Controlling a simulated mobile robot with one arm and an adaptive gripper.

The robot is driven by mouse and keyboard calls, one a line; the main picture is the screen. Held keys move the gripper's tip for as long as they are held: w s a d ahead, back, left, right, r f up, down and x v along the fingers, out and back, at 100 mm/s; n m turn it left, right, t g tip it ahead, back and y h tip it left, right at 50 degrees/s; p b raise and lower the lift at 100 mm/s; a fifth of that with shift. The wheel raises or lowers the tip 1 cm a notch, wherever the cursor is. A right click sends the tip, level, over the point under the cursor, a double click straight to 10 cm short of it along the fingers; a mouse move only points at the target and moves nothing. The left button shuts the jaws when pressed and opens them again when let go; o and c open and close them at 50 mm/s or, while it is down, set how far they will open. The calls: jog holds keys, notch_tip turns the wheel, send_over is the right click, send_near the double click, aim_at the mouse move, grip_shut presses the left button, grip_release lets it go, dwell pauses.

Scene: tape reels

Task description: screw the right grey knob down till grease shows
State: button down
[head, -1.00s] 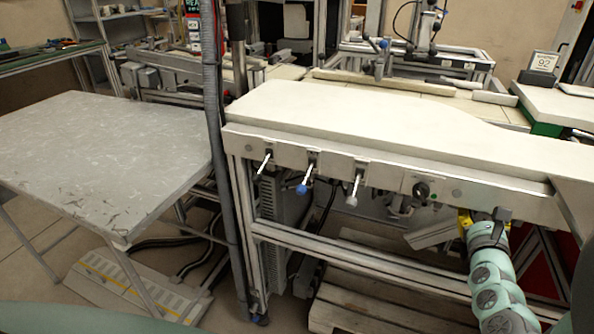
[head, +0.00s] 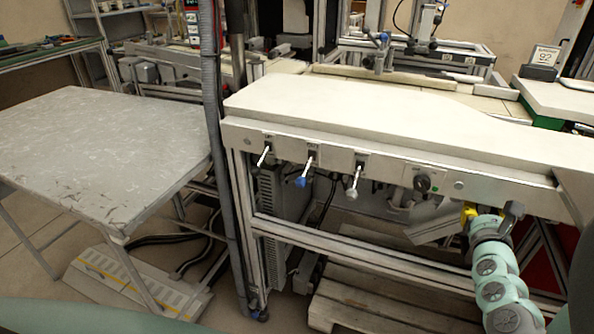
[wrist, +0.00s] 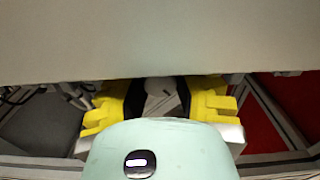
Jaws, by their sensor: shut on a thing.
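My gripper (head: 468,213) is at the front rail of the white-topped bench (head: 380,125), below its right part. In the wrist view, its yellow and black fingers stand on both sides of a pale grey knob (wrist: 161,88) under the bench edge and are shut on it. The fingers and my wrist hide much of the knob, and I see no grease. Farther left on the rail, a lever with a grey-white knob (head: 352,194) and one with a blue knob (head: 301,181) stick out, apart from my gripper.
A dark round switch (head: 422,183) sits on the rail left of my gripper. A grey table (head: 100,155) stands at the left, behind a grey hose (head: 212,120). A wooden pallet (head: 370,295) lies on the floor under the bench.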

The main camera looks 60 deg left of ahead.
jog(key=m+b, duration=0.2)
jog(key=m, duration=0.3)
jog(key=shift+m, duration=0.3)
dwell(0.4)
jog(key=c, duration=0.7)
grip_release()
jog(key=shift+v, duration=3.75)
